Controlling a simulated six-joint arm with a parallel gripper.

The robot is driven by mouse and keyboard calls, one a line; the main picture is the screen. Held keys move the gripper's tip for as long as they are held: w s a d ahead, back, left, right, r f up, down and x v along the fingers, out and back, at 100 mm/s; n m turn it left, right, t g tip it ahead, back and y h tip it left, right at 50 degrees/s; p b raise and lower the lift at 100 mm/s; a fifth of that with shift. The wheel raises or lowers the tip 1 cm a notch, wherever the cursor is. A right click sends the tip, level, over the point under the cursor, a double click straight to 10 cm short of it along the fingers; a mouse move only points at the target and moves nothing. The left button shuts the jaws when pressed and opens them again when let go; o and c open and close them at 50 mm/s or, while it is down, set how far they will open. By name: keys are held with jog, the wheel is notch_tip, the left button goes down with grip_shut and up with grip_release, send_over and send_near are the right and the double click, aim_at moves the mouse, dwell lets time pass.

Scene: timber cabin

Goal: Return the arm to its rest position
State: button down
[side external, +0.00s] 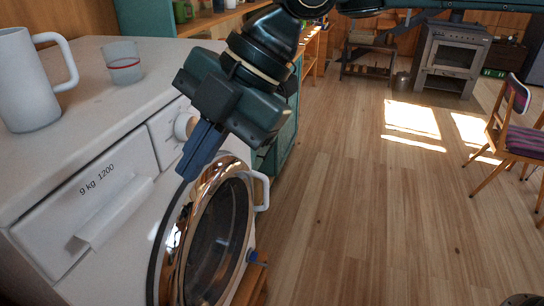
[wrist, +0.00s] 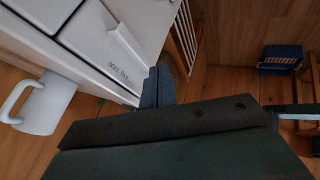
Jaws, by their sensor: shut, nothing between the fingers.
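My gripper (side external: 192,172) is in front of the white washing machine (side external: 60,206), above the round door (side external: 213,232) with its copper-coloured rim. Its blue fingers are together with nothing between them, pointing down and to the left. In the wrist view the closed fingers (wrist: 158,87) show beside the machine's front panel. I cannot tell from the side view whether the fingers touch the machine or the door. The door's white handle (side external: 262,191) is just right of my gripper.
A white jug (side external: 28,82) and a small glass with a red band (side external: 123,64) stand on the machine's top. A striped chair (side external: 516,133) is at the right, and a stove (side external: 452,58) at the back. The wooden floor (side external: 345,225) between is mostly clear.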

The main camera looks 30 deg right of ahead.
jog(key=s+d+r+m+t+h, duration=0.1)
jog(key=s+d+m+t+h, duration=0.1)
jog(key=d+m, duration=0.8)
jog(key=s+d+r+m+t+h, duration=0.1)
jog(key=s+d+r+m+t, duration=0.15)
jog(key=d, duration=1.35)
jog(key=s+d+f+m+h, duration=0.2)
jog(key=s+d+f+m, duration=0.2)
jog(key=s+d+m, duration=0.2)
jog(key=s+d+f+m+h, duration=0.2)
jog(key=s+d+f+m, duration=0.3)
jog(key=d, duration=0.5)
jog(key=shift+s+d+m, duration=0.2)
jog(key=shift+s+m, duration=0.85)
jog(key=shift+m, duration=0.1)
